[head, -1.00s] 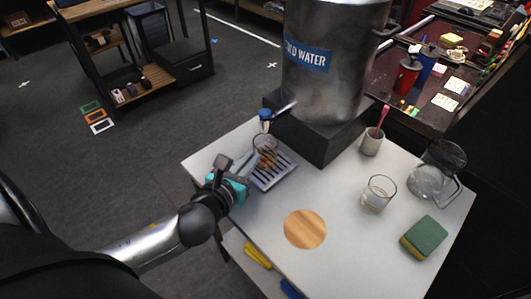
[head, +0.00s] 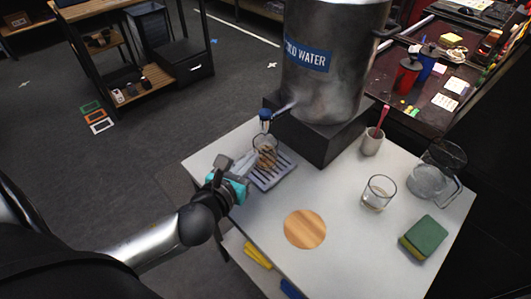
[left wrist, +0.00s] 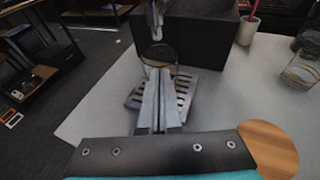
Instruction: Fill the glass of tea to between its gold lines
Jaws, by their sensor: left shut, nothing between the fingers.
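A clear glass (head: 266,145) with brownish-amber contents stands on the slatted drip tray (head: 284,176), below the tap (head: 265,116) of the metal "COLD WATER" urn (head: 330,80). Its level against the gold lines is too small to read. My left gripper (head: 250,158) is shut and empty, just to the left of the glass and low by the tray; I cannot tell whether it touches the glass. In the left wrist view the shut fingers (left wrist: 160,72) partly hide the glass (left wrist: 173,55). My right gripper is not in view.
A second glass (head: 379,190) with gold lines, a glass jug (head: 430,178), a cup with a pink-handled utensil (head: 371,145) and a green-yellow sponge (head: 425,236) stand at the right of the white table (head: 350,245). A round wooden coaster (head: 305,229) lies bare near the front.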

